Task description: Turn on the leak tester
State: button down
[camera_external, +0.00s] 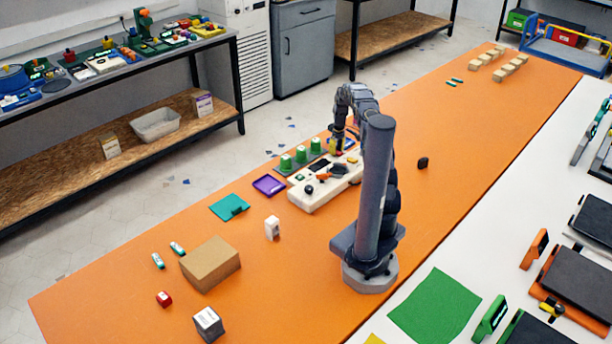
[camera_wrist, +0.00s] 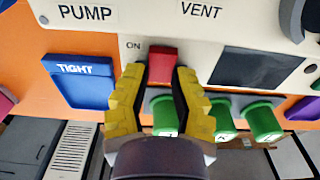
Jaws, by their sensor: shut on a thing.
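The leak tester (camera_external: 307,201) is a long white box with dark knobs, standing on the orange table left of my arm's base. In the wrist view its white panel (camera_wrist: 130,17) bears the words PUMP, VENT and ON, and a dark screen (camera_wrist: 255,68) that shows nothing lit. A red switch (camera_wrist: 163,64) is at the panel edge beside the ON label. My gripper (camera_wrist: 160,82) has its yellow fingertips on either side of the red switch, shut on it. In the outside view my gripper (camera_external: 335,146) is at the tester's far end; the fingers hide part of the switch.
A blue TIGHT tray (camera_wrist: 76,80) and green cups (camera_wrist: 263,122) lie close to my fingers. A purple tray (camera_external: 269,185), a teal tray (camera_external: 229,206) and a cardboard box (camera_external: 211,263) stand nearer. The table beyond my arm is mostly clear.

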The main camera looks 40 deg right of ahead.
jog(key=shift+s+t, duration=0.15)
jog(key=shift+t, duration=0.7)
jog(key=shift+s+t, duration=0.15)
jog(key=shift+t, duration=0.7)
jog(key=shift+s, duration=0.1)
jog(key=c, duration=0.8)
grip_release()
jog(key=shift+r, duration=0.1)
jog(key=shift+r, duration=0.25)
jog(key=v, duration=1.1)
jog(key=shift+s, duration=0.2)
jog(key=shift+r, duration=0.15)
